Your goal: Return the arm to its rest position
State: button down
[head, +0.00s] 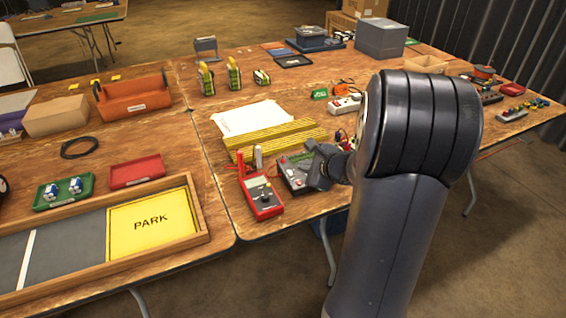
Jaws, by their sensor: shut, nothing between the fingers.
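My arm rises large in the right foreground of the head view and bends over toward the table. My gripper (318,165) is small and dark, partly hidden behind my own arm. It is shut and holds nothing. It is beside or just over the right part of a dark device with a green top (290,168). I cannot tell whether it touches the device.
A red multimeter (262,197) lies left of the gripper, with yellow strips (275,138) behind. A wooden-framed tray with a yellow PARK pad (150,222) is at the front left. A power strip (345,104) and grey box (381,38) stand farther back.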

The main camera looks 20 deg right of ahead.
jog(key=shift+f+p, duration=0.25)
jog(key=shift+p, duration=0.65)
jog(key=r+p, duration=0.2)
jog(key=r, duration=0.1)
jog(key=r+p, duration=0.1)
jog(key=shift+s+r, duration=0.25)
jog(key=shift+s, duration=0.15)
jog(key=shift+f, duration=0.1)
jog(key=f+b, duration=0.1)
jog(key=b, duration=0.1)
jog(key=f+b, duration=0.2)
jog(key=w+f+b, duration=0.1)
jog(key=f+b, duration=0.1)
jog(key=shift+f, duration=0.25)
